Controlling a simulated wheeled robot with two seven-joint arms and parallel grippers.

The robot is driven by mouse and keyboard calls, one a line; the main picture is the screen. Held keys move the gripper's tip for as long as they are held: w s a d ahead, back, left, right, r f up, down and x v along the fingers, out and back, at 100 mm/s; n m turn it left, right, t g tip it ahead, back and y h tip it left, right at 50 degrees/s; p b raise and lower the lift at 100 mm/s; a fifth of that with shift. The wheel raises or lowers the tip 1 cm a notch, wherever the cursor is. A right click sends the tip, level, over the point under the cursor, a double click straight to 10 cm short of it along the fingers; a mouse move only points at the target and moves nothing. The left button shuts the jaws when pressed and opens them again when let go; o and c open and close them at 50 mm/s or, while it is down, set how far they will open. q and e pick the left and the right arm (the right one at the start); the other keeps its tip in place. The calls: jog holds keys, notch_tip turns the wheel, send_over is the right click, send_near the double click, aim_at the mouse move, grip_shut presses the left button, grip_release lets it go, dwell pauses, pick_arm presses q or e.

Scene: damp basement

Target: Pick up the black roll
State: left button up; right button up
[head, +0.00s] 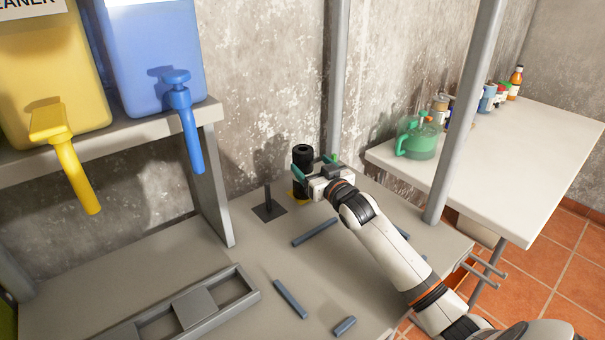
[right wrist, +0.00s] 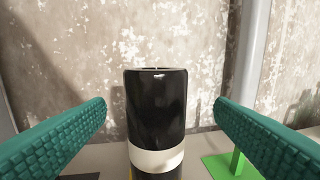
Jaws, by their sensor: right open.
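The black roll (head: 303,158) stands upright at the back of the grey table, near the wall. In the right wrist view the black roll (right wrist: 156,105) is in the middle, with a pale band low on it. My right gripper (head: 314,168) is at the roll with its fingers apart. In the right wrist view its green ribbed fingers (right wrist: 160,112) are on either side of the roll, with gaps on both sides. The roll's lower end is partly hidden by the gripper in the head view. My left gripper does not show.
A dark stand with an upright peg (head: 268,205) is left of the roll. Several blue-grey bars (head: 290,298) and a grey tray (head: 240,273) lie on the table. A grey post (head: 467,110) rises at right. A green base (right wrist: 234,165) shows at right in the wrist view.

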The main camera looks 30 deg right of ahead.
jog(key=shift+w+d+f, duration=0.1)
jog(key=shift+w+f, duration=0.05)
jog(key=shift+w, duration=1.55)
jog(key=shift+w+d+f, duration=0.1)
jog(key=shift+w, duration=1.6)
jog(key=shift+a, duration=0.1)
jog(key=c, duration=1.2)
jog(key=shift+r, duration=0.1)
